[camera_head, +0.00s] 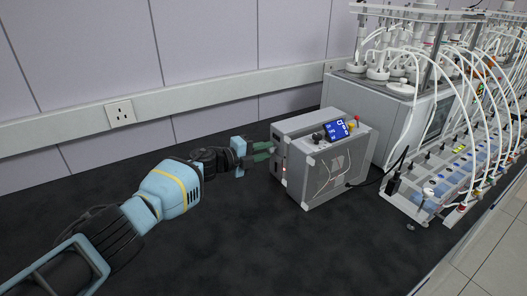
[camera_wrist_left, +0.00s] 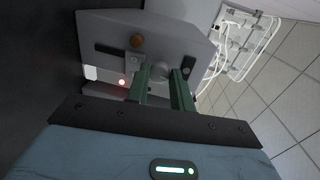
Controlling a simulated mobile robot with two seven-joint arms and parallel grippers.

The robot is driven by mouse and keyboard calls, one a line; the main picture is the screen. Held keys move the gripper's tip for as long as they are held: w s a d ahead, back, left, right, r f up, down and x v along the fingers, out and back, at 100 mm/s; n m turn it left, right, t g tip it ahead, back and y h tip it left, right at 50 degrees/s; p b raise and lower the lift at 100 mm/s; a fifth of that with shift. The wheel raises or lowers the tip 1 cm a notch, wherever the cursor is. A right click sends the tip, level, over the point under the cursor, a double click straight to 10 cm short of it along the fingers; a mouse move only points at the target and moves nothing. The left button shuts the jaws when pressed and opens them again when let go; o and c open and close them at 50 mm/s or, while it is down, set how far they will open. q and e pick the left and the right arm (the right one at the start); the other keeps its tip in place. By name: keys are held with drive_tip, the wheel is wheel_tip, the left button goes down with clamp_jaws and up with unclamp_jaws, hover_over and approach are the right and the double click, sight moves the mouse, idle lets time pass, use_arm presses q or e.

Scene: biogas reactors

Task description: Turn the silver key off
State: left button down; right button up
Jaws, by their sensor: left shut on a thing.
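The silver key (camera_wrist_left: 159,68) is a small grey piece on the side face of a grey control box (camera_head: 328,172). In the left wrist view it sits between the tips of my left gripper's two green fingers (camera_wrist_left: 163,76). My left gripper (camera_head: 268,150) reaches the left side of the box in the head view, where the fingers hide the key. The fingers are shut on the key. My right gripper is not in view.
The box stands on a black bench (camera_head: 240,235), clear at the front and left. Behind and to the right are a reactor unit (camera_head: 418,115) and a rack with many white tubes (camera_head: 450,175).

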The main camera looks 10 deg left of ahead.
use_arm(q)
drive_tip(key=shift+f+n, duration=0.1)
drive_tip(key=shift+n, duration=0.7)
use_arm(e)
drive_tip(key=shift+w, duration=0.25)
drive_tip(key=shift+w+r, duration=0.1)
use_arm(q)
drive_tip(key=c, duration=1.4)
unclamp_jaws()
drive_tip(key=shift+c, duration=0.2)
drive_tip(key=shift+o, duration=1)
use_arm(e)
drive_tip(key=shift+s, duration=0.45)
